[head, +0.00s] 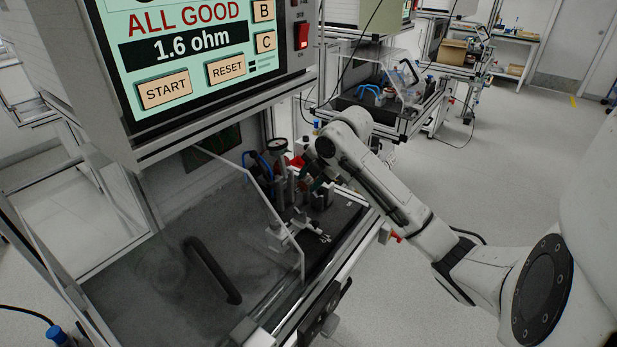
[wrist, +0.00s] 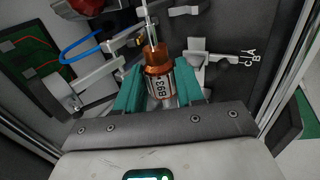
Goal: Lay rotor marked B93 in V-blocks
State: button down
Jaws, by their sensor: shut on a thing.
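The rotor marked B93 (wrist: 159,84) shows in the wrist view, with a copper-coloured body, a pale label and a thin metal shaft pointing up the picture. My gripper (wrist: 158,74) is shut on its body, one teal finger on each side. Grey metal brackets (wrist: 198,58) stand just beyond the rotor, near the marks A, B and C. I cannot tell if these are the V-blocks. In the head view my wrist (head: 325,150) reaches into the right side of the test bench, and the rotor cannot be made out there.
A clear cover with a black handle (head: 212,270) stands at the front left. A panel (head: 190,55) above reads "ALL GOOD" and "1.6 ohm". A round gauge (head: 277,146) and blue cable (wrist: 82,46) are close to my gripper. Open floor lies right of the bench.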

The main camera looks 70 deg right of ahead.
jog(key=shift+s+f+b, duration=0.1)
jog(key=shift+f+b, duration=1.6)
jog(key=shift+f, duration=0.95)
jog(key=shift+r, duration=0.1)
jog(key=shift+d, duration=0.1)
jog(key=shift+f+b, duration=1.1)
jog(key=shift+f, duration=0.15)
jog(key=c, duration=0.6)
grip_release()
jog(key=shift+r, duration=0.1)
jog(key=v, duration=1)
jog(key=shift+s+r+b, duration=0.25)
jog(key=shift+b, duration=0.05)
